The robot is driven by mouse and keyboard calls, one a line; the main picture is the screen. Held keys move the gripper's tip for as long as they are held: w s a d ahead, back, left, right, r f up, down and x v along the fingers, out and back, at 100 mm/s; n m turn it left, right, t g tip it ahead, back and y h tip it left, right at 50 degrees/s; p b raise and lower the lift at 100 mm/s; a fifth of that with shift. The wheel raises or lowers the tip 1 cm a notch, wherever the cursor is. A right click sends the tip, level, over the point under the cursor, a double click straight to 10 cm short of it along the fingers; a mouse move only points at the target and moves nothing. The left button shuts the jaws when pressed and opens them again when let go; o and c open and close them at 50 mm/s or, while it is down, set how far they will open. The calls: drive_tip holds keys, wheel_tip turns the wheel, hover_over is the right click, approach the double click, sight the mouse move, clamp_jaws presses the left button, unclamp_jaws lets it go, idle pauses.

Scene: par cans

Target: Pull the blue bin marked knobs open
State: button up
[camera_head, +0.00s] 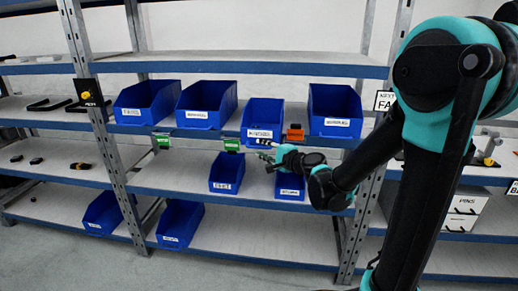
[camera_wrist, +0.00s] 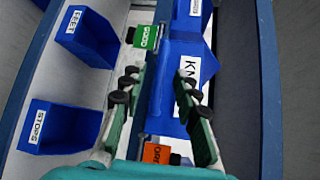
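The blue bin (camera_wrist: 180,88) with a white label (camera_wrist: 190,70) starting "KN" is ahead of my gripper in the wrist view; one finger covers the rest of the label. In the head view this appears to be the blue bin (camera_head: 264,112) on the second shelf, its front standing further out over the shelf edge than its neighbours. My gripper (camera_wrist: 158,76) is open, with its two fingers apart in front of the bin and nothing clearly held between them. In the head view my gripper (camera_head: 264,149) is at the bin's lower front. Contact cannot be told.
A green tag (camera_wrist: 145,37) and an orange tag (camera_wrist: 160,153) flank the bin. Blue bins (camera_head: 207,103) and (camera_head: 335,108) stand on the same shelf. Bins (camera_head: 227,171) and (camera_head: 290,187) sit on the shelf below. A metal upright (camera_head: 376,190) stands right of my gripper.

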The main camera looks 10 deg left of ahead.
drive_tip(key=v, duration=0.9)
drive_tip(key=shift+s, duration=0.15)
drive_tip(key=shift+d, duration=0.1)
drive_tip(key=shift+f, duration=0.1)
drive_tip(key=s+d+f+n+g+h, duration=0.2)
drive_tip(key=s+d+f+n+h, duration=0.15)
drive_tip(key=f, duration=0.35)
drive_tip(key=s+d+f+n+g+h, duration=0.2)
drive_tip(key=s+d+f+n+g, duration=0.15)
drive_tip(key=s+d+f, duration=0.2)
drive_tip(key=s+d+f+n+g+h, duration=0.1)
drive_tip(key=s+d+f+n+h, duration=0.1)
drive_tip(key=d, duration=0.4)
drive_tip(key=s+d+f+n+g+h, duration=0.1)
drive_tip(key=s+d+f+n+h, duration=0.1)
drive_tip(key=s+d+f, duration=0.3)
drive_tip(key=shift+s+d+f+h, duration=0.35)
drive_tip(key=shift+s+d+h, duration=0.2)
drive_tip(key=shift+h, duration=0.3)
drive_tip(key=shift+w, duration=0.1)
